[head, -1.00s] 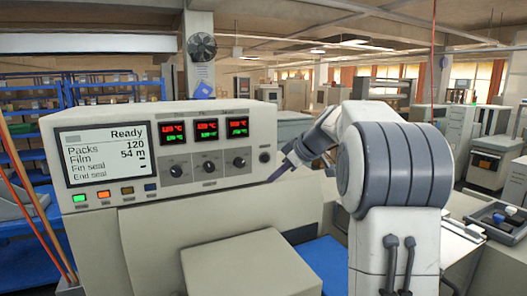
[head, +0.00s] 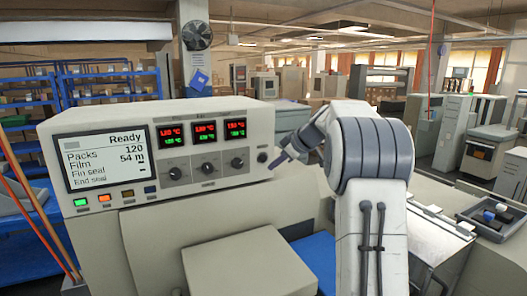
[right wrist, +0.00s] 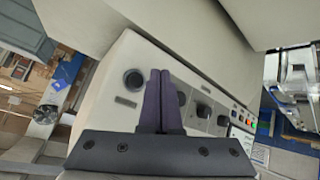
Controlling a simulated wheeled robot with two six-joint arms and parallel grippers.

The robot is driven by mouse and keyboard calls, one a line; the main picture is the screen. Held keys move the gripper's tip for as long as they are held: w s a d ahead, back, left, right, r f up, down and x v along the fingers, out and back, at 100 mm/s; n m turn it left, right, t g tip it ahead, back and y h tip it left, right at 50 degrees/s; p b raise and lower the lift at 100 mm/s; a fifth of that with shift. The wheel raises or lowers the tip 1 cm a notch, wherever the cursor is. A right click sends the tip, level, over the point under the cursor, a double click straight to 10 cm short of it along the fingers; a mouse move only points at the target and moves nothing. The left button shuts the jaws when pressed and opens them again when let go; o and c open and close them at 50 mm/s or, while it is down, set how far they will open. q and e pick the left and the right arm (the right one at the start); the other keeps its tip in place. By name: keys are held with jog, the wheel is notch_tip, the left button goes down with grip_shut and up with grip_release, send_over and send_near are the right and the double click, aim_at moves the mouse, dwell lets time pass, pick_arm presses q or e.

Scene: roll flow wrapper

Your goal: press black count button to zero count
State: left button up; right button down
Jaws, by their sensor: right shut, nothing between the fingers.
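The black count button (head: 263,157) is a round knob at the right end of the machine's control panel. It also shows in the right wrist view (right wrist: 134,78), just left of my fingertips. My right gripper (head: 274,176) is shut and empty. In the right wrist view its two dark fingers (right wrist: 160,74) lie together, pointing toward the panel beside the button, and a gap shows between them and the button in the picture. I cannot tell the depth of that gap. The display (head: 104,158) reads Ready, Packs 120, Film 54 m. My left gripper is out of view.
Three red and green temperature readouts (head: 204,132) sit above three dark dials (head: 208,167) left of the button. Small coloured keys (head: 105,198) line the panel's lower left. A beige box-like cover (head: 248,265) juts out below the panel. A dark tray (head: 490,216) stands far right.

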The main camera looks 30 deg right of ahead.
aim_at(263, 158)
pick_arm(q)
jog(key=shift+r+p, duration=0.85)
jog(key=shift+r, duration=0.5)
pick_arm(e)
jog(key=shift+w+d, duration=0.1)
jog(key=shift+w, duration=1.85)
jog(key=shift+w, duration=0.1)
jog(key=shift+w, duration=0.3)
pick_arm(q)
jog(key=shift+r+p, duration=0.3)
pick_arm(e)
jog(key=shift+w, duration=0.45)
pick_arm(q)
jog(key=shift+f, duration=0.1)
pick_arm(e)
jog(key=shift+s+f+b, duration=0.15)
jog(key=shift+s+b, duration=0.25)
jog(key=shift+b, duration=0.4)
jog(key=shift+s+b, duration=0.35)
jog(key=shift+b, duration=0.05)
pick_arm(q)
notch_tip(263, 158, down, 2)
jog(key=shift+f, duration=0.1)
pick_arm(e)
jog(key=shift+s, duration=0.1)
